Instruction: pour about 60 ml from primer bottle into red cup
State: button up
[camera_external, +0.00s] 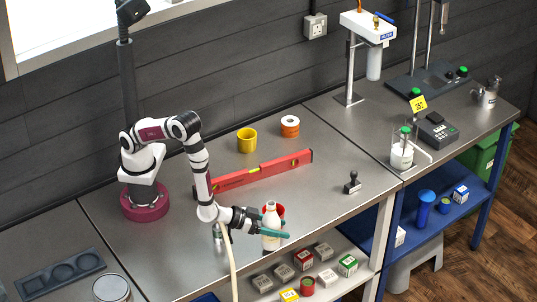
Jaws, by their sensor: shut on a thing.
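A white bottle (271,223), which looks like the primer bottle, stands roughly upright near the front edge of the steel table. My gripper (272,234) is shut on it, with a teal finger across its body. The red cup (279,209) is right behind the bottle and mostly hidden by it; only part of its red rim and side shows. I cannot tell whether the bottle touches the cup or the table. The liquid level in either is not visible.
A black-handled stamp (352,183) stands to the right. A small metallic item (218,232) is left of the bottle. Bare table lies between cup and stamp.

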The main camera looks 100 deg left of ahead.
jog(key=shift+m+y, duration=0.3)
jog(key=shift+m, duration=0.2)
dwell(2.5)
